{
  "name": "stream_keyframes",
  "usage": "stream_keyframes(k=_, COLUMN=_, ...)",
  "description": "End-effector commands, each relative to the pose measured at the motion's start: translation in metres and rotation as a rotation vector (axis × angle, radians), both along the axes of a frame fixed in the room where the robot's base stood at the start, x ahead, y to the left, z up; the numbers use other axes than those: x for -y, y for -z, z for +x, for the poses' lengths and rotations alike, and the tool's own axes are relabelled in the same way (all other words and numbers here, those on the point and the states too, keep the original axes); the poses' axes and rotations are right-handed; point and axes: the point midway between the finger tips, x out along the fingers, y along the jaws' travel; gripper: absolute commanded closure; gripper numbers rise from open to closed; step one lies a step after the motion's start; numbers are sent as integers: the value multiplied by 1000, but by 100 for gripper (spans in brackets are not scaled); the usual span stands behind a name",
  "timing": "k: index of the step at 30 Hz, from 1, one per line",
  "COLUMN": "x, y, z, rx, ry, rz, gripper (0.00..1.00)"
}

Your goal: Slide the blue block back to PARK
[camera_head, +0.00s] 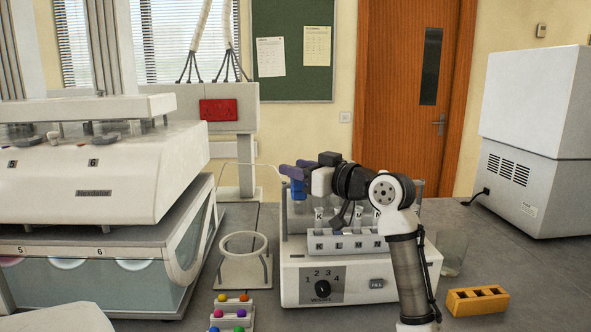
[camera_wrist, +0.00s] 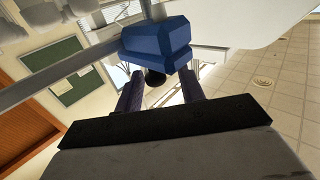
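The blue block (camera_head: 298,190) is at the upper left of the white dial machine, just below my gripper (camera_head: 291,170). In the wrist view the blue block (camera_wrist: 156,42) is large, just past the two purple fingers of my gripper (camera_wrist: 161,80). The fingers stand apart, with a dark round knob (camera_wrist: 155,78) showing between them and clear space beside it. I cannot tell whether a fingertip touches the block. A pale bar (camera_wrist: 75,75) runs past the block. No PARK mark is readable, and my arm hides part of the machine's top.
The white machine (camera_head: 365,285) has a numbered dial, a FILL button and a lettered tube rack (camera_head: 345,242). A ring stand (camera_head: 243,262) is to its left, a yellow holed block (camera_head: 477,300) and a beaker (camera_head: 452,255) to its right. Coloured balls sit in a rack (camera_head: 232,322) in front.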

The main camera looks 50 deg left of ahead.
Motion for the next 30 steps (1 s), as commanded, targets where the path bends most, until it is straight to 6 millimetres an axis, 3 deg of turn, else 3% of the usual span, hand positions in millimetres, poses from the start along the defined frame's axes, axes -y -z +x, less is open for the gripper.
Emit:
stream_keyframes(k=15, x=107, y=2, z=8, rx=2, ry=1, rz=1, gripper=61)
stream_keyframes(k=21, x=125, y=1, z=10, rx=1, ry=0, rz=0, gripper=61)
stream_keyframes(k=30, x=127, y=0, z=9, rx=1, ry=-1, rz=0, gripper=61)
